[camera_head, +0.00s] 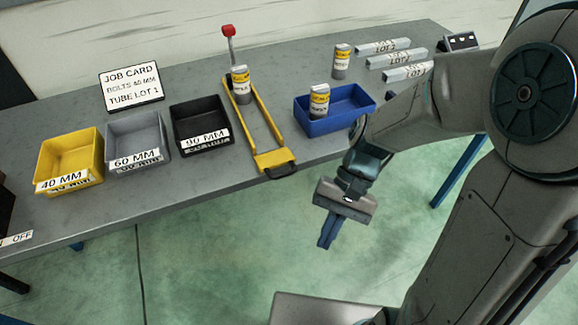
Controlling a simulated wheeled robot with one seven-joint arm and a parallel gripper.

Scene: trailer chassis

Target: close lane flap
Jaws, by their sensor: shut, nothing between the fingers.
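A yellow lane (246,108) with two long side rails lies on the grey bench, running from the back to the front edge. Its front end has a yellow cross plate (272,159) with a black piece (281,171) at the bench edge. I cannot tell which part is the flap or how it stands. A labelled can (241,86) stands upright at the lane's back end, near a red-topped post (229,42). My gripper (326,243) is shut and empty, pointing down in front of the bench, right of the lane's front end and apart from it.
Yellow (92,172), grey (158,150) and black (205,146) bins stand left of the lane. A blue tray (342,123) holding a can (319,102) stands to its right. Another can (342,62) and labelled channels (396,60) are farther back.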

